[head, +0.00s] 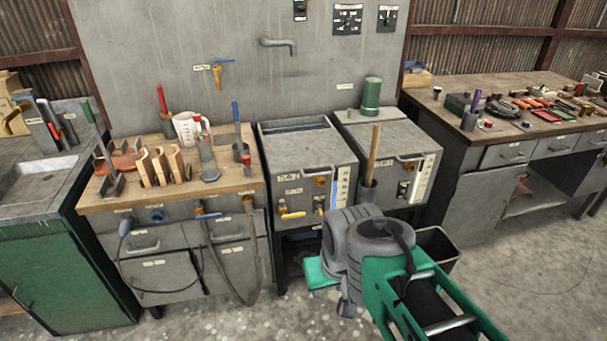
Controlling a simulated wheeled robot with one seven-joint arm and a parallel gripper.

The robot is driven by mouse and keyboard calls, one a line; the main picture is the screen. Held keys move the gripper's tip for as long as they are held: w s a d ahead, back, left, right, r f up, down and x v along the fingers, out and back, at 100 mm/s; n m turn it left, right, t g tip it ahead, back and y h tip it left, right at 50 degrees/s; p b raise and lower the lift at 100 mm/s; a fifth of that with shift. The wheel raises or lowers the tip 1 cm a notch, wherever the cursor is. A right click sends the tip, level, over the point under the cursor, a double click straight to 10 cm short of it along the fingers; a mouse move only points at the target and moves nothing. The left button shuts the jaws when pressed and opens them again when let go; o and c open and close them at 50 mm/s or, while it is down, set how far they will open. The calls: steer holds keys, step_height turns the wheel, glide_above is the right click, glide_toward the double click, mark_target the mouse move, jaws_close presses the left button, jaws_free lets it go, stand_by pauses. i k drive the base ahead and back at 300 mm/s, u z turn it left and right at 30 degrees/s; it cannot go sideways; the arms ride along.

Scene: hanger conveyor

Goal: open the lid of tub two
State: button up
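Two grey metal tubs stand side by side behind my arm. The left tub (312,180) has a front label (288,177) that seems to read tub 2, though the print is small. Its flat grey lid (305,150) looks down, with a dark recessed strip along the back of the top. A thin handle runs along the upper front edge. My green and grey arm reaches in from the lower right, in front of the tubs. A small dark part at its end (346,306) may be my gripper, low and apart from the lid; its fingers cannot be made out.
The right tub (400,146) carries a green cylinder (371,95) and has a wooden-handled tool in front. A yellow-handled valve (292,215) sits on the left tub's front. A tool-covered wooden bench (240,186) is left, another bench right. A dark bin (437,248) stands beside my arm.

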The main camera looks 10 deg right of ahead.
mark_target(287, 152)
steer(key=u, duration=0.4)
steer(key=i, duration=0.95)
steer(key=u, duration=0.15)
